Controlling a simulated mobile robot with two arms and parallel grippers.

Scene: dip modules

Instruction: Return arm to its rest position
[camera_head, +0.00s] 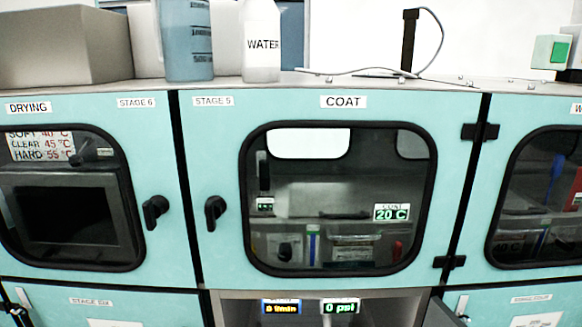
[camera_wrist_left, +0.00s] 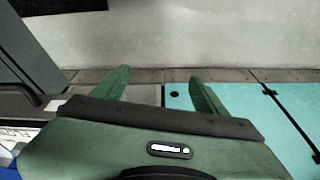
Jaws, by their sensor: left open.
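My left gripper (camera_wrist_left: 163,88) shows only in the left wrist view. Its two green fingers are apart, with nothing between them. Beyond the fingertips are a strip of grey ledge and a pale wall. Neither arm nor gripper shows in the head view. My right gripper is not in any view.
The head view shows a teal cabinet with a closed COAT door (camera_head: 456,190) and a closed DRYING door (camera_head: 165,255), each with a black handle. A blue container (camera_head: 187,45), a WATER bottle (camera_head: 262,62) and a grey box (camera_head: 65,45) stand on top.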

